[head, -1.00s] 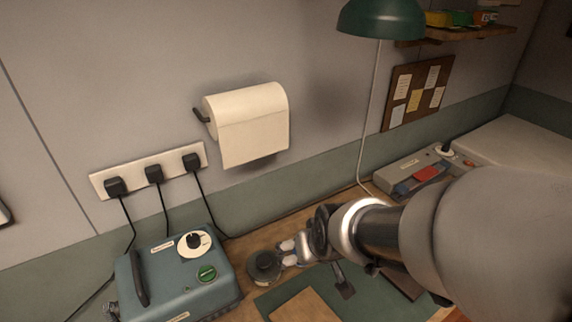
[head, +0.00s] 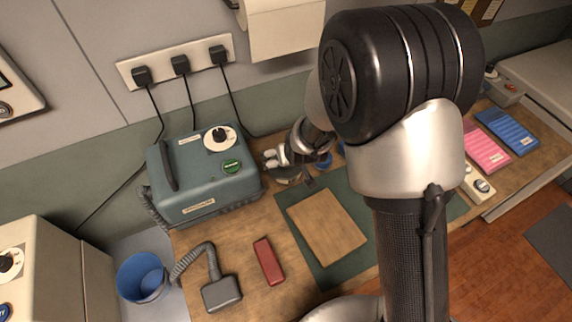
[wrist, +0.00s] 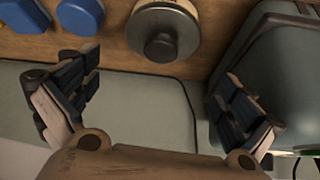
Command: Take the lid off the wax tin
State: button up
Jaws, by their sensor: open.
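The wax tin (wrist: 146,18) is round with a pale rim. Its dark lid, with a round knob (wrist: 163,46) in the middle, sits on it at the top of the wrist view. My gripper (wrist: 160,78) is open and empty, its fingers apart. The tin lies beyond the fingertips, between their lines, and is not gripped. In the head view my gripper (head: 270,160) is beside the blue-green machine. Only a little of the tin (head: 288,180) shows below it; the rest is hidden by the gripper.
The blue-green machine (head: 205,180) stands close left of the gripper. Blue items (wrist: 80,16) lie beside the tin. A wooden board (head: 326,222) rests on a green mat (head: 350,268). A red block (head: 268,261) and a hose nozzle (head: 221,293) lie in front.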

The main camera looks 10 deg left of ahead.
jog(key=x, duration=0.2)
jog(key=shift+w+f, duration=0.15)
jog(key=shift+f, duration=0.15)
jog(key=b+x, duration=0.2)
jog(key=x, duration=0.3)
jog(key=shift+f+b, duration=0.15)
jog(key=shift+b, duration=0.15)
jog(key=c, duration=0.9)
